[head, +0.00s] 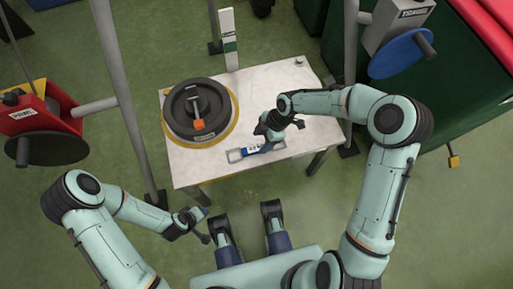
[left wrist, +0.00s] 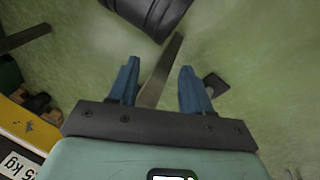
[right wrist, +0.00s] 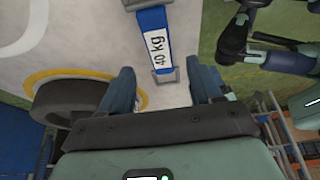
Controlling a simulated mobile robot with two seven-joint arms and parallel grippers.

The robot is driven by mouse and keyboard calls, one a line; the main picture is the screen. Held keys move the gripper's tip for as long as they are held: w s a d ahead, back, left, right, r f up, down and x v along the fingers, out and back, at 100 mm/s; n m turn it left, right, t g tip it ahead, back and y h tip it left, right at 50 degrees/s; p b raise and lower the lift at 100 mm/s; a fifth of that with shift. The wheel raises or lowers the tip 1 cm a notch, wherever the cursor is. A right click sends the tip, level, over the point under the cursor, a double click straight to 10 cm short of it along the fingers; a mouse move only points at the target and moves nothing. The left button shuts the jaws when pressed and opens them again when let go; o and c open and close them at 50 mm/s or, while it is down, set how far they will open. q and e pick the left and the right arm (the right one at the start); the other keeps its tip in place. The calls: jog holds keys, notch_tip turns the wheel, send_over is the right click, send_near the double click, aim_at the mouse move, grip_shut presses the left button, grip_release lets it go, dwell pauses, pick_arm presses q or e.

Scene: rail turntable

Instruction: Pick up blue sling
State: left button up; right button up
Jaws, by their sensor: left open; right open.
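The blue sling (head: 254,149), a short blue strap with a white label and metal end links, lies on the white table (head: 285,80) near its front edge. In the right wrist view the sling (right wrist: 153,35) shows a "40 kg" label. My right gripper (head: 268,136) is over the sling and hides part of it. In its wrist view the open fingers (right wrist: 165,85) stand either side of the sling's near metal link, apparently without touching it. My left gripper (head: 201,226) is open and empty, low in front of the table; its fingers (left wrist: 158,78) have floor behind them.
A black round weight (head: 181,118) with an orange-tipped handle sits inside a yellow ring at the table's left. Blue-wheeled (head: 400,57) and red (head: 35,112) units flank the table on grey poles.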

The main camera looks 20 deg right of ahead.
aim_at(256, 148)
jog(key=x, duration=0.1)
jog(key=b+x, duration=0.1)
jog(key=x, duration=0.2)
jog(key=shift+d+f, duration=0.15)
jog(key=shift+d, duration=0.15)
jog(key=shift+a+f+b, duration=0.2)
jog(key=shift+f+b, duration=0.1)
jog(key=shift+f, duration=0.1)
jog(key=shift+r, duration=0.1)
grip_shut()
pick_arm(q)
jog(key=shift+w+a+f, duration=0.65)
jog(key=shift+w+f, duration=0.2)
jog(key=shift+f, duration=0.1)
pick_arm(e)
jog(key=shift+r, duration=0.1)
pick_arm(q)
jog(key=s+d+r+g+p, duration=0.1)
jog(key=s+d+r+p, duration=0.3)
jog(key=s+r+p, duration=0.1)
jog(key=shift+s+r+g+h, duration=0.4)
jog(key=shift+s+r, duration=0.05)
jog(key=shift+s, duration=0.55)
pick_arm(e)
notch_tip(256, 148, up, 20)
